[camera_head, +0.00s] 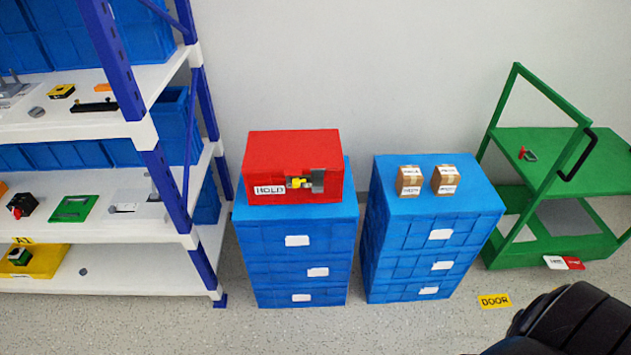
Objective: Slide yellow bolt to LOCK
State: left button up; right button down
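A red box (280,153) stands on top of the left blue drawer stack (298,240). On its front face is a small yellow bolt (296,182) set against a grey metal latch plate (317,180). A white label (270,189) left of the bolt seems to read HOLD. I cannot make out a LOCK mark at this size. Nothing touches the bolt. Neither of my grippers can be made out; only a black part shows at the bottom right, and no fingertips are visible.
A second blue drawer stack (430,245) carries two small cartons (410,180). A blue and white shelf rack (70,130) fills the left side. A green cart (550,190) stands at the right. A yellow DOOR mark (494,301) is on the floor. The floor before the drawers is clear.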

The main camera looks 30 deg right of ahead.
aim_at(296, 183)
jog(key=k+j+z, duration=0.1)
jog(key=j+z, duration=0.15)
jog(key=z, duration=0.2)
jog(key=k+j+z, duration=0.15)
jog(key=z, duration=0.25)
